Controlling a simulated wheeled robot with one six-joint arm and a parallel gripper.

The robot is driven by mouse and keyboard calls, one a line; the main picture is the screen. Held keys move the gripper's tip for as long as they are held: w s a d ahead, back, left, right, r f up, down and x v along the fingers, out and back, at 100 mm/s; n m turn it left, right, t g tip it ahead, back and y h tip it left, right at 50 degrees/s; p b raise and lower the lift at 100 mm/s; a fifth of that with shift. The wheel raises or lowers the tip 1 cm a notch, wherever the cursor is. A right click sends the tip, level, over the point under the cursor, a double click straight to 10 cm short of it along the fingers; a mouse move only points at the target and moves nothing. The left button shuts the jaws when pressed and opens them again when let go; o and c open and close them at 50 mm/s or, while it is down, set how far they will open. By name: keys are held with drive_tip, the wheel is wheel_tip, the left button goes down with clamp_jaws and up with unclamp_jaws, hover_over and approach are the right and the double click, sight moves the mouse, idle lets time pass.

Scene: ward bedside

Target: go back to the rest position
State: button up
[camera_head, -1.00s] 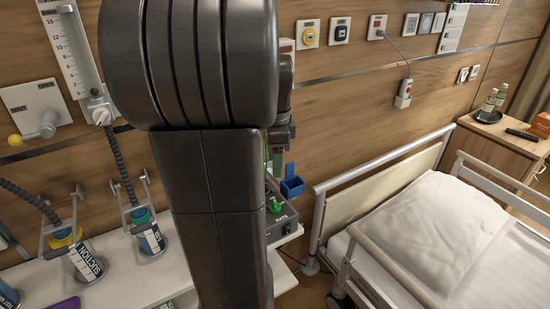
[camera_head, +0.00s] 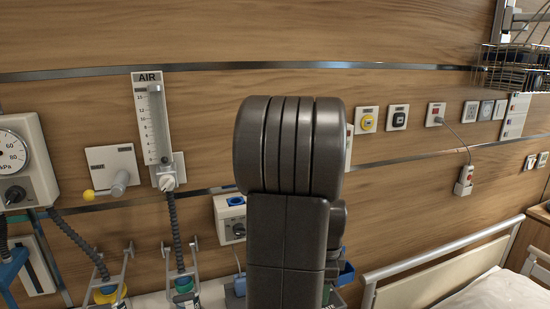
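My dark grey arm stands upright in the middle of the head view, in front of the wood-panelled wall (camera_head: 400,55). My gripper is not in view; the thick arm links hide whatever lies behind them. No object that I can see is held.
An AIR flowmeter (camera_head: 153,125) and a pressure gauge (camera_head: 18,160) are on the wall at left. Sockets (camera_head: 397,118) and a hanging handset (camera_head: 464,181) are at right. A wire basket (camera_head: 515,68) is at upper right. The bed's headboard (camera_head: 430,285) is at lower right.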

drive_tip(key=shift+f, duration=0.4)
